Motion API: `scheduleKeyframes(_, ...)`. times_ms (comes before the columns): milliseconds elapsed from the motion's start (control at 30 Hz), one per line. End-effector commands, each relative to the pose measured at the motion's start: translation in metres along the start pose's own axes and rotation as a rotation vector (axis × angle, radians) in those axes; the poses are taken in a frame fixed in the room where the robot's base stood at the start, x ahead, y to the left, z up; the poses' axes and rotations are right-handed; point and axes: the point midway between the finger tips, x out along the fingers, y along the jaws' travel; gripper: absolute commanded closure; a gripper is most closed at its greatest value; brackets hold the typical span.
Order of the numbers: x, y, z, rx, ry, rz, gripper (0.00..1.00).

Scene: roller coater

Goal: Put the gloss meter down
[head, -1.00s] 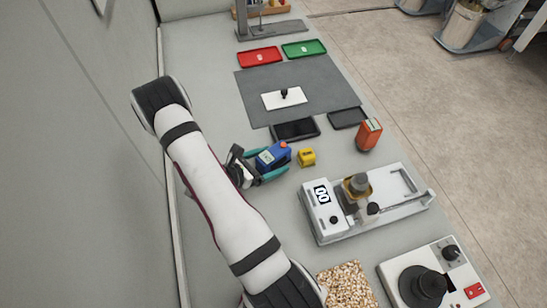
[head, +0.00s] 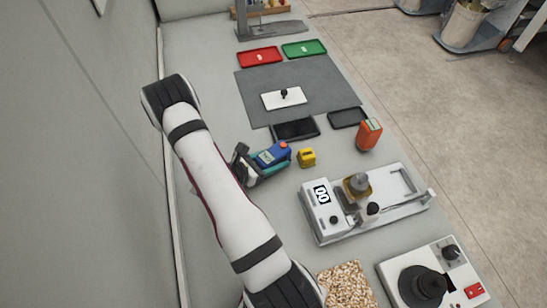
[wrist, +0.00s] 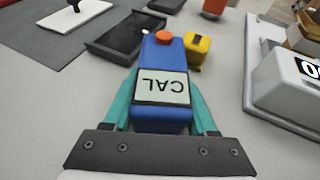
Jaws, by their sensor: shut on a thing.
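The gloss meter (head: 276,152) is a blue box with an orange button and a pale screen. The wrist view shows the gloss meter (wrist: 160,115) with "CAL" upside down on its screen. My gripper (head: 268,163) is shut on it, with a teal finger along each side; the fingers also show in the wrist view (wrist: 163,95). The meter's underside is hidden, so I cannot tell whether it touches the table. A black shallow tray (head: 296,131) lies just beyond the meter.
A yellow block (head: 307,157) stands close to the meter's right. A grey mat (head: 310,75) with a white panel (head: 284,98) lies farther back. An orange device (head: 368,134), a second dark tray (head: 347,118) and a white machine (head: 330,215) are on the right.

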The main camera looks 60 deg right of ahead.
Motion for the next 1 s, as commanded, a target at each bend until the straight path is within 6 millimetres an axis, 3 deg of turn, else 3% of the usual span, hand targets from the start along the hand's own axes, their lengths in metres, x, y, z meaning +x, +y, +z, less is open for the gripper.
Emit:
scheduleKeyframes(267, -0.004, 0.001, 0.009, 0.002, -0.001, 0.001, 1.0)
scheduleKeyframes(633, -0.035, 0.001, 0.085, 0.003, -0.001, 0.001, 1.0)
scheduleKeyframes(1000, -0.038, 0.0, 0.093, 0.0, -0.001, -0.001, 1.0)
